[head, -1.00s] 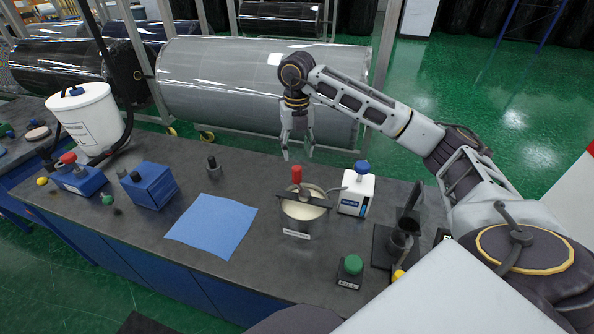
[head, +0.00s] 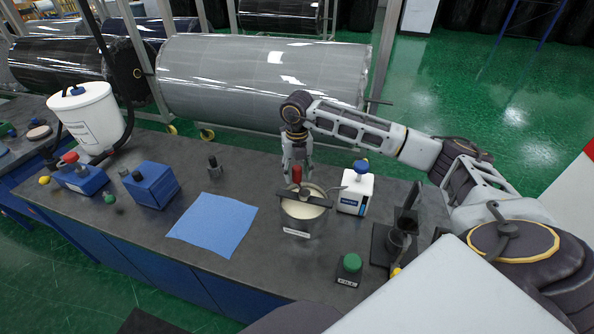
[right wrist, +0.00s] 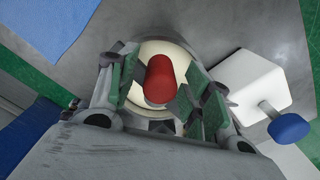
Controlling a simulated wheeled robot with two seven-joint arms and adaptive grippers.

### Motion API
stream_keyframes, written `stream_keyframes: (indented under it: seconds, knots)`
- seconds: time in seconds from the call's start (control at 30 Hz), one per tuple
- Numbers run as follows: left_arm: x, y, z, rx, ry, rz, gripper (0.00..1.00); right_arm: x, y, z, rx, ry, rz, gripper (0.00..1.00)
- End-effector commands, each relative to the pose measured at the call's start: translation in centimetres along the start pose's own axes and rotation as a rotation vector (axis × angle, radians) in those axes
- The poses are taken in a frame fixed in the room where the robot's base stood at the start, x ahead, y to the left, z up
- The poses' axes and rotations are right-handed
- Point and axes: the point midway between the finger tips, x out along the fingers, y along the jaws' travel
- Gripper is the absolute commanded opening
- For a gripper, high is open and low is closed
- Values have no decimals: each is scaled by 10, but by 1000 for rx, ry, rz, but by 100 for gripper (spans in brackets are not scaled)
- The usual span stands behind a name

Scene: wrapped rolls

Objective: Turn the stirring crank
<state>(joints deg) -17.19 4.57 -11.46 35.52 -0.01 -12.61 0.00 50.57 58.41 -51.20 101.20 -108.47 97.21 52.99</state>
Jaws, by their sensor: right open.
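The stirring crank has a red upright knob (head: 297,174) on a dark flat bar (head: 318,200) that lies across a round pot (head: 300,222) of cream-coloured contents. My right gripper (head: 297,180) points down at the knob from above. In the right wrist view, the red knob (right wrist: 162,80) stands between the open green-padded fingers of the right gripper (right wrist: 160,95), with a gap showing on the left side. Whether the right finger touches the knob is hard to tell. My left gripper is not in view.
A white bottle with a blue cap (head: 355,191) stands close right of the pot. A blue cloth (head: 212,224) lies to the left. A green button box (head: 350,268) is in front, and a dark stand (head: 393,245) is at the right. Bare bench (head: 262,245) lies between cloth and pot.

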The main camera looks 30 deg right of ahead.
Motion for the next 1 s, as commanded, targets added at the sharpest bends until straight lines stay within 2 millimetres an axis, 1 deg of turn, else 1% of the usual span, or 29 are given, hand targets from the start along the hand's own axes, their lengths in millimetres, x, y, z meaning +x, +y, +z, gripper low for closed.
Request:
stream_keyframes:
  seconds: [0.17, 0.5, 0.53, 0.57, 0.83, 1.0]
  knots:
    - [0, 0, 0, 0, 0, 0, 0, 0, 0, 0, 0, 0, 0, 49]
    - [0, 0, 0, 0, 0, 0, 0, 0, 0, 0, 0, 0, 0, 6]
    - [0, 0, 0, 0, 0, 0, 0, 0, 0, 0, 0, 0, 0, 2]
    - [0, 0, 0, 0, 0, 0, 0, 0, 0, 0, 0, 0, 0, 0]
    - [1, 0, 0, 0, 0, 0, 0, 0, -2, 0, -2, 0, 0, 0]
    - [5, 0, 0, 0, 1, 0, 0, 1, -11, -3, -16, 0, -1, 0]
